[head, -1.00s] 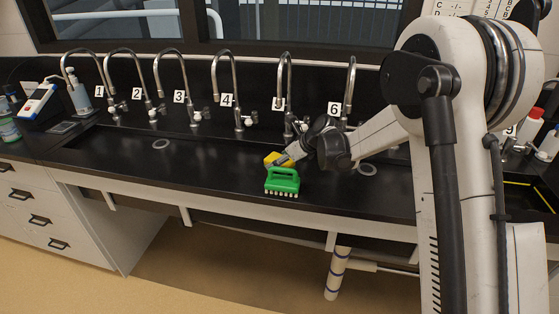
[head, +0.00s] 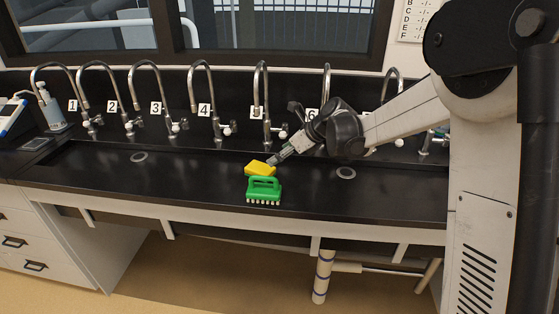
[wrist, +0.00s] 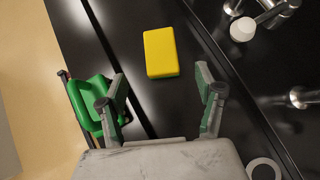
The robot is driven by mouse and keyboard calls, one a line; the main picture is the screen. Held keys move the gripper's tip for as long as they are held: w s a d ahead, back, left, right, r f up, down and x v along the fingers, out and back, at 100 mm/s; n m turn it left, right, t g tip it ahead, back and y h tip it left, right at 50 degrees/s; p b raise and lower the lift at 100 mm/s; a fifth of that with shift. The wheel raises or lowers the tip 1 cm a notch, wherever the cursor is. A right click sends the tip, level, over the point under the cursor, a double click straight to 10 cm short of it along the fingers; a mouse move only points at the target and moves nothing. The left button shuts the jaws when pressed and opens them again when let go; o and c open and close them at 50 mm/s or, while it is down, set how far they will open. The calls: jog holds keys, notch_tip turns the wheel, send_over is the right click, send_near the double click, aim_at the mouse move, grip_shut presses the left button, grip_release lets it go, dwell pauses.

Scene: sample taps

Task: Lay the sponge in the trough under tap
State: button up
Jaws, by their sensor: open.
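The yellow sponge (head: 260,168) lies on the black trough surface (head: 200,172), just behind the green brush and in front of tap 5 (head: 262,105). In the wrist view the sponge (wrist: 161,53) lies flat between two long trough edges, beyond my fingertips. My gripper (head: 276,159) reaches in from the right, close to the sponge. In the wrist view my gripper (wrist: 161,88) is open, its two fingers wide apart with nothing between them. The sponge looks apart from both fingers.
The green brush (head: 264,190) stands near the counter's front edge, close beside one finger in the wrist view (wrist: 90,103). A row of numbered taps lines the back. A round drain (head: 345,173) lies to the right.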

jog(key=s+d+r+n+h, duration=0.1)
jog(key=s+d+r+n, duration=0.25)
jog(key=s, duration=0.25)
jog(key=s+d+r+n+t+h, duration=0.1)
jog(key=s+d+r+n+h, duration=0.2)
jog(key=s, duration=0.4)
jog(key=s+d+r+n, duration=0.2)
jog(key=s+r+n, duration=0.1)
jog(key=s+n, duration=0.25)
jog(key=s+d+n+h, duration=0.1)
jog(key=s+d+n, duration=0.1)
jog(key=s+n, duration=0.2)
jog(key=s+d+f+n+t+h, duration=0.1)
jog(key=s+d+n, duration=0.2)
jog(key=s, duration=0.6)
jog(key=s+d+f+n+h, duration=0.1)
jog(key=s+d+n, duration=0.1)
jog(key=s+n, duration=0.3)
jog(key=shift+s+d+f+h, duration=0.25)
jog(key=shift+s+h, duration=0.05)
jog(key=shift+s, duration=0.8)
